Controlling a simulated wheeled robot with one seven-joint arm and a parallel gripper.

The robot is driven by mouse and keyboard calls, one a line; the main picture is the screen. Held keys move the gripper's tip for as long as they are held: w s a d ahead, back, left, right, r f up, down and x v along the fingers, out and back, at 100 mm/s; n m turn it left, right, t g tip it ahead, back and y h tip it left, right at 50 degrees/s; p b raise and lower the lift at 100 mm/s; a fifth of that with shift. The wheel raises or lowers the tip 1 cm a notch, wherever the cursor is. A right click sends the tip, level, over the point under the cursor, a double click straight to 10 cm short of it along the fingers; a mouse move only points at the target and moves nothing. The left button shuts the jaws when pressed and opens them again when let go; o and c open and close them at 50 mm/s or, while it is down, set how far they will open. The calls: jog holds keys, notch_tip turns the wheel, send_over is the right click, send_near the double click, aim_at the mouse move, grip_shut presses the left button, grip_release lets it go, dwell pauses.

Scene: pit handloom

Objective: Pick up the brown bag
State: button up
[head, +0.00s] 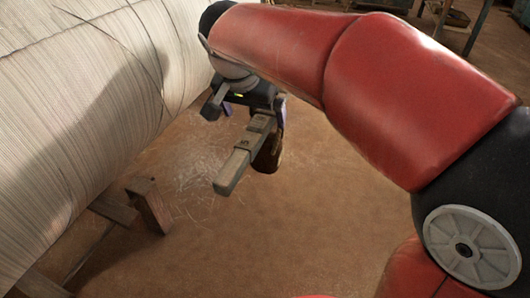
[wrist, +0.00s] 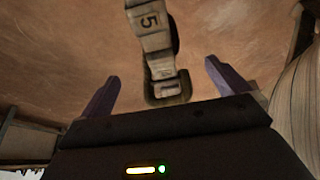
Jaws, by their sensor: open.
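My gripper (head: 255,110) is open in the head view, below the end of my red arm and right of the large thread roll. Its two purple fingers stand apart in the wrist view (wrist: 161,72). A brown rounded thing (head: 268,156), which looks like the brown bag, shows just below the gripper, partly hidden by a long grey-brown block (head: 243,158).
A large roll of pale threads (head: 85,100) fills the left side. A wooden post and rail (head: 148,205) stand below it. The brown earth floor (head: 320,220) is clear to the right. Wooden furniture (head: 455,30) stands at the back right.

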jog(key=w, duration=0.2)
jog(key=w+d, duration=0.1)
jog(key=w, duration=0.1)
jog(key=w+d, duration=0.1)
jog(key=w, duration=0.1)
jog(key=shift+w+d, duration=0.15)
jog(key=shift+d, duration=0.05)
jog(key=x, duration=0.5)
jog(key=shift+w+b, duration=0.1)
jog(key=shift+b, duration=0.2)
jog(key=shift+c, duration=0.4)
jog(key=c, duration=1.4)
jog(key=shift+r, duration=0.1)
jog(key=shift+c, duration=1.3)
jog(key=shift+r, duration=0.1)
